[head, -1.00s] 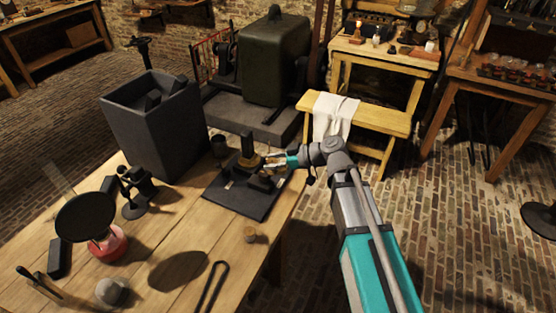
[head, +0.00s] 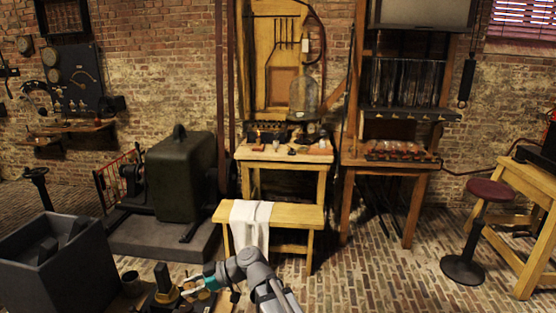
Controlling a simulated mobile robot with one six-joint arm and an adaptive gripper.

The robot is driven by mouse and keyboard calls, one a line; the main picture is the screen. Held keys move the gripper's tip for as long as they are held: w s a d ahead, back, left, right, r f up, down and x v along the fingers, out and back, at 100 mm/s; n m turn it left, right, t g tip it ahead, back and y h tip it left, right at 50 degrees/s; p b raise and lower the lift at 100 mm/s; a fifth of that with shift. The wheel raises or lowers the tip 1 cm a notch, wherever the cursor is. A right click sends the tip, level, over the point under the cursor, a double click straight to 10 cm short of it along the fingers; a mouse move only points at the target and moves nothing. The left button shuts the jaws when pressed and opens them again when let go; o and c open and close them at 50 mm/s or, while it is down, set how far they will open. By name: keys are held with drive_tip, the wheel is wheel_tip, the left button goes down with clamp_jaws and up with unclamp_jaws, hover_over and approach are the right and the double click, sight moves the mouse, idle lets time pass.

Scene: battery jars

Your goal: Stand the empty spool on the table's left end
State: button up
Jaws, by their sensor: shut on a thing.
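My gripper (head: 194,288) is low in the head view, above the far part of the work table, which is mostly below the frame. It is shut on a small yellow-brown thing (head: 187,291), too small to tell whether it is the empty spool. A dark upright piece with a brass-coloured base (head: 163,285) stands just left of the gripper; I cannot tell whether they touch. No spool can be made out clearly elsewhere. The table's left end is out of view.
Behind are a dark green machine (head: 183,178) and a wooden bench (head: 285,215) with a white cloth (head: 250,222).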

drive_tip(key=shift+r+p, duration=1)
drive_tip(key=shift+r, duration=0.35)
